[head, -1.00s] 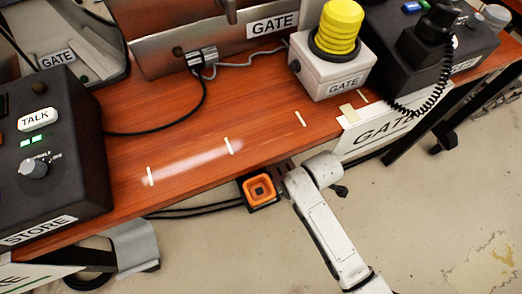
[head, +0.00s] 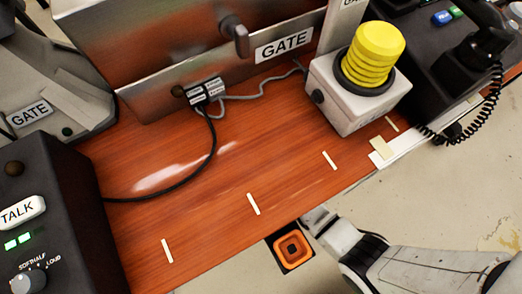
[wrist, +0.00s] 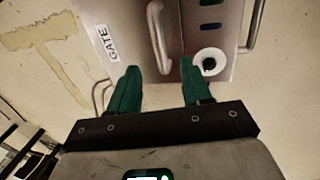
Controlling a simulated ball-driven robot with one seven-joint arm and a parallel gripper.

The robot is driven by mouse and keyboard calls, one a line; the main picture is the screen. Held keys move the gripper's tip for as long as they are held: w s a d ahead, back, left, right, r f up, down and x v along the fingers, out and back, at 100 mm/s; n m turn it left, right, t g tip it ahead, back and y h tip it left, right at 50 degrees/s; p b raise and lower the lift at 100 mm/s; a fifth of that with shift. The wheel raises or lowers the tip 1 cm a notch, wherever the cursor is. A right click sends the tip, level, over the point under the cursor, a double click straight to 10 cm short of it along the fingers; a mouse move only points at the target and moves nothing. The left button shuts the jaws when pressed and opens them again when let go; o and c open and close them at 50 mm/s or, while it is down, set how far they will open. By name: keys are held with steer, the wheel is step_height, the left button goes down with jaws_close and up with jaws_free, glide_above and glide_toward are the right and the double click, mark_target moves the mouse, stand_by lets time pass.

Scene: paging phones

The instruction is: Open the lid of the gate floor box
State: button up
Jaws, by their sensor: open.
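In the wrist view, my gripper (wrist: 160,68) is open. Its two green fingers are apart, with nothing seen between them. Beyond the fingertips is the metal gate floor box (wrist: 232,63), seen from above, with a white GATE label (wrist: 112,42) at its left. A grey bar handle (wrist: 157,38) shows ahead of the fingers, on the part beside the label that looks like the lid. I cannot tell whether the fingers touch the box. The head view shows neither my fingers nor this box.
A second bar handle (wrist: 252,25) and a round white fitting (wrist: 211,61) are on the box's right. The wooden desk (head: 200,225) bears a yellow-topped white box (head: 357,93) and a dark TALK unit (head: 52,215). Bare floor (head: 430,215) lies beyond its edge.

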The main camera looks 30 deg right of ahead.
steer(key=f+b, duration=0.2)
steer(key=f, duration=0.1)
steer(key=w+f+b, duration=0.1)
steer(key=f+b, duration=0.1)
steer(key=f, duration=0.2)
steer(key=w+f+b, duration=0.1)
steer(key=f+b, duration=0.1)
steer(key=f, duration=0.1)
steer(key=shift+w+f, duration=0.25)
jaws_close()
stand_by(0.4)
